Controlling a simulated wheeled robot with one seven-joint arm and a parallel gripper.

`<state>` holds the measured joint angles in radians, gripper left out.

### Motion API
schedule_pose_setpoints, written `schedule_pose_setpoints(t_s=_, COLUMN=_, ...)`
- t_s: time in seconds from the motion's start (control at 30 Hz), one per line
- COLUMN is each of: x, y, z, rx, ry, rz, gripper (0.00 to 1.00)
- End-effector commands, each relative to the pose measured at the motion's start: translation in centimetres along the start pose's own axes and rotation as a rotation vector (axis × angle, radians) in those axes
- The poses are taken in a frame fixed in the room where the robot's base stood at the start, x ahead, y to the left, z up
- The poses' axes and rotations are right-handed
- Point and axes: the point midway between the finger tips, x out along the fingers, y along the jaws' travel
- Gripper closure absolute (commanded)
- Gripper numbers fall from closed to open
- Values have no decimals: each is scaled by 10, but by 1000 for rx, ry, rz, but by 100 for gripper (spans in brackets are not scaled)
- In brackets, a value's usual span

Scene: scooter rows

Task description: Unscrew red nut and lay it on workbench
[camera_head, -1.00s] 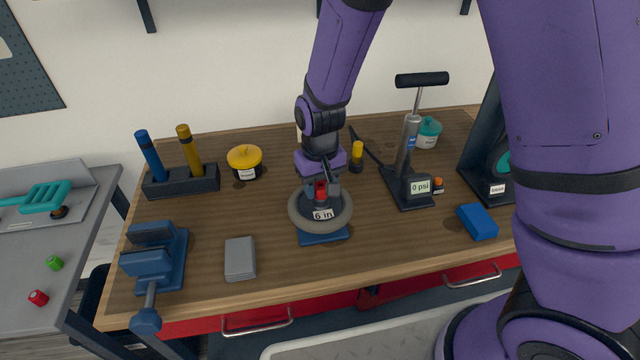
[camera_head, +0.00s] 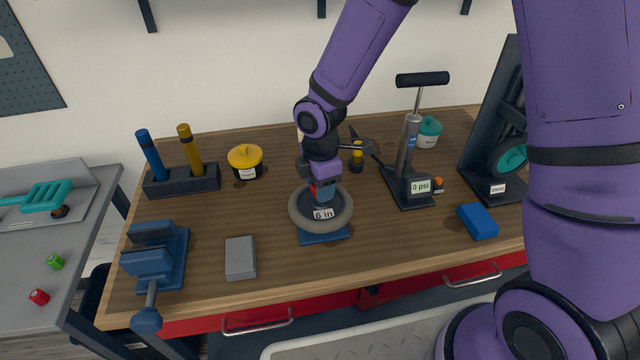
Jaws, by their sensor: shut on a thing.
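The small grey-rimmed wheel marked "6 in" (camera_head: 341,218) lies flat on a blue stand (camera_head: 322,237) at the middle of the workbench (camera_head: 280,270). A red nut (camera_head: 313,187) shows at the wheel's centre, mostly hidden by my gripper (camera_head: 322,192). My gripper comes down over the hub from above and is shut on the red nut. Whether the nut still sits on the thread cannot be seen.
A grey pad (camera_head: 240,258) and a blue vise (camera_head: 152,262) are to the left, a pump (camera_head: 409,165) and a blue block (camera_head: 477,221) to the right. A yellow-lidded jar (camera_head: 245,160) stands behind. Bare wood lies between the pad and the blue block along the front.

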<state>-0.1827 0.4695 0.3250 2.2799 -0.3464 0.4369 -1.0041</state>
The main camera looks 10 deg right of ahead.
Motion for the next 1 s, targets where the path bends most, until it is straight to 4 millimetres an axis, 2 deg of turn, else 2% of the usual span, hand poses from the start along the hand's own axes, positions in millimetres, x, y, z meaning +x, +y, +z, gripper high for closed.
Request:
schedule_pose_setpoints(t_s=0.1, x=0, y=2, z=3, rx=-175, ry=0, rz=1, gripper=79)
schedule_pose_setpoints(t_s=0.2, x=0, y=2, z=3, rx=-279, ry=-1, rz=2, gripper=79)
schedule_pose_setpoints(t_s=0.5, x=0, y=2, z=3, rx=-323, ry=-2, rz=3, gripper=79)
schedule_pose_setpoints(t_s=0.53, x=0, y=2, z=3, rx=-323, ry=-2, rz=3, gripper=52)
schedule_pose_setpoints(t_s=0.63, x=0, y=2, z=2, rx=-322, ry=-2, rz=3, gripper=29)
schedule_pose_setpoints(t_s=0.67, x=0, y=2, z=2, rx=-322, ry=-2, rz=2, gripper=27)
schedule_pose_setpoints(t_s=1.0, x=-4, y=1, z=1, rx=-322, ry=-1, rz=3, gripper=27)
